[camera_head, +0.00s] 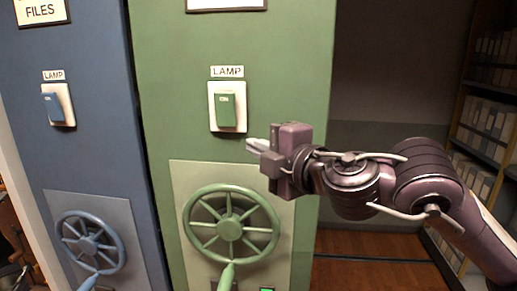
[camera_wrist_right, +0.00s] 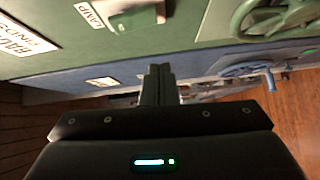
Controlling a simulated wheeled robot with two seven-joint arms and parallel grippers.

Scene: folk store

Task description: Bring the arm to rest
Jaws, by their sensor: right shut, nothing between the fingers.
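My right gripper (camera_head: 256,145) is shut and empty in the head view, its fingers pointing left in front of the green cabinet (camera_head: 280,100). It is just below and to the right of the green lamp switch (camera_head: 227,110), apart from it as far as I can tell. In the right wrist view the two fingers (camera_wrist_right: 157,72) of my right gripper are together with nothing between them. My right arm reaches in from the right of the head view. My left gripper is not in view.
A green handwheel (camera_head: 230,226) is below the switch. A blue cabinet (camera_head: 85,150) with its own lamp switch (camera_head: 55,106) and handwheel (camera_head: 90,243) stands left. Shelves with boxes (camera_head: 485,110) are at right. Wooden floor (camera_head: 365,245) shows between.

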